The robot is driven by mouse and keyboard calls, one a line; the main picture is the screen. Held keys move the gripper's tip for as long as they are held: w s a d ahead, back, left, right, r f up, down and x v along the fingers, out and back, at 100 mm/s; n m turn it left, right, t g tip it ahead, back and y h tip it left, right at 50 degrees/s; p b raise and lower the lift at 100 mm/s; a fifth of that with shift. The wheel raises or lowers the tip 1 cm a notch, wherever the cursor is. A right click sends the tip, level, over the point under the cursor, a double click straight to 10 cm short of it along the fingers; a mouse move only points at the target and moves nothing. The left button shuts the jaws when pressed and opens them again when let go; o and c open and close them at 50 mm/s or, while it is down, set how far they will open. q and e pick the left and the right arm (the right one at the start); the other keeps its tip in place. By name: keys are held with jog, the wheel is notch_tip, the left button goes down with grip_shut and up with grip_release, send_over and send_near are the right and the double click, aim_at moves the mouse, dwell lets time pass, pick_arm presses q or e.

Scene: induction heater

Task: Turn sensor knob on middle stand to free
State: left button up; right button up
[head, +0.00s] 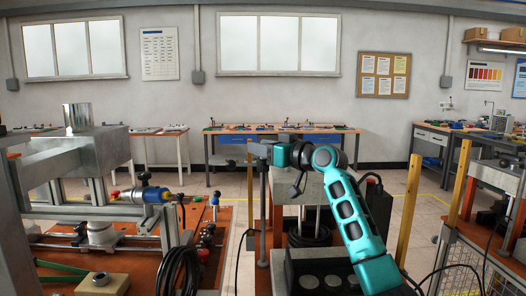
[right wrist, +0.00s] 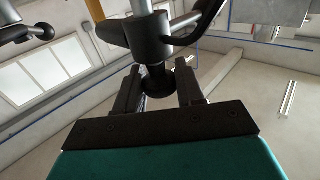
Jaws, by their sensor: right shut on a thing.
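The middle stand shows in the head view as a thin grey upright post (head: 262,205) with a clamp near its top. In the right wrist view the dark clamp block (right wrist: 147,38) sits around a rod, and a dark round knob (right wrist: 157,80) sticks out of it toward my gripper. My right gripper (head: 266,150) is at the top of the stand in the head view. In the wrist view its two fingers (right wrist: 158,88) stand on either side of the knob and are shut on it. The knob's setting cannot be read. My left gripper is not in view.
A dark lever with a ball end (right wrist: 40,32) juts out left of the clamp in the wrist view. A blue cylindrical device (head: 152,194) and a black cable coil (head: 180,271) are at the left. Yellow posts (head: 412,205) stand at the right.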

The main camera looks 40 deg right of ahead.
jog(key=shift+y, duration=0.3)
jog(key=o, duration=1)
jog(key=shift+s, duration=0.1)
jog(key=s+b, duration=0.1)
jog(key=s, duration=0.3)
jog(key=s+d, duration=0.1)
jog(key=s, duration=0.3)
jog(key=s+b, duration=0.1)
jog(key=s, duration=0.3)
jog(key=shift+s+d+b, duration=0.15)
jog(key=shift+s+b, duration=0.2)
